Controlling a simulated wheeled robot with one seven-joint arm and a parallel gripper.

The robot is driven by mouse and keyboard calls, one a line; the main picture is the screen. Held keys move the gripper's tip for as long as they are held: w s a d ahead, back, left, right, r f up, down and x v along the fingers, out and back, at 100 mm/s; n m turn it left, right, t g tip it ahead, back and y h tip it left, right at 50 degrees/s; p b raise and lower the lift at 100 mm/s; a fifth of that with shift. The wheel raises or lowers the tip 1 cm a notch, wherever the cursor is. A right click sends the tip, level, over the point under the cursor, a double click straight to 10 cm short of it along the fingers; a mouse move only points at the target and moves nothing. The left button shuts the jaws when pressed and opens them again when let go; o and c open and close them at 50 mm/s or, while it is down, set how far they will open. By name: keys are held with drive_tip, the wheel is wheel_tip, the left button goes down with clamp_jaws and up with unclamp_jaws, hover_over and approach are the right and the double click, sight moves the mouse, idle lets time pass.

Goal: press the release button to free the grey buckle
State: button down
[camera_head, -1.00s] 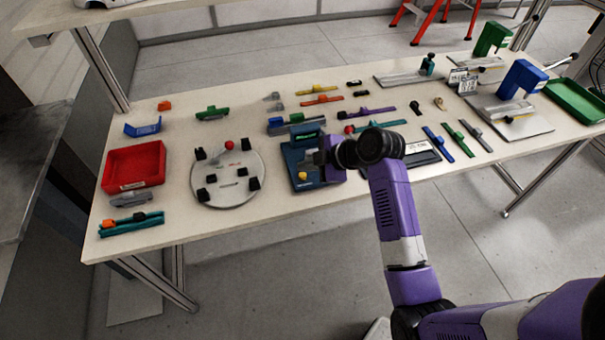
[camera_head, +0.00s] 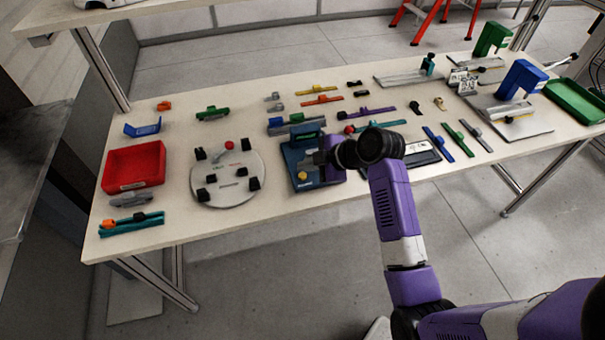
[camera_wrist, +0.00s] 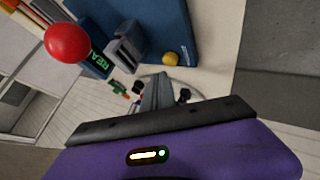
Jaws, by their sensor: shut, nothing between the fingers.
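A dark blue fixture (camera_head: 291,161) stands on the table near its front edge. It carries a small yellow knob (camera_head: 303,175), which also shows in the wrist view (camera_wrist: 171,58). A grey block, apparently the grey buckle (camera_wrist: 124,48), sits on the fixture beside a green-lettered display (camera_wrist: 100,61). A red ball (camera_wrist: 67,43) looms large at the upper left of the wrist view. I cannot tell which knob is the release button. My gripper (camera_wrist: 157,92) is shut and empty, its fingers pointing toward the fixture; contact cannot be made out.
A round grey plate (camera_head: 222,176) with black clamps lies left of the fixture, and a red tray (camera_head: 134,166) farther left. Coloured straps and small parts lie behind and right. Blue (camera_head: 522,80) and green (camera_head: 492,38) stands are at the right.

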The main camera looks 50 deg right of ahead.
sight(306, 176)
idle(0.3)
drive_tip(key=shift+f+b, duration=0.3)
drive_tip(key=shift+f, duration=0.15)
drive_tip(key=shift+f+b, duration=0.3)
drive_tip(key=shift+f, duration=0.15)
idle(0.6)
idle(0.4)
drive_tip(key=shift+r+p, duration=0.8)
drive_tip(key=shift+r, duration=0.1)
wheel_tip(306, 176, up, 5)
drive_tip(key=p, duration=0.4)
drive_tip(key=shift+r, duration=0.1)
idle(0.6)
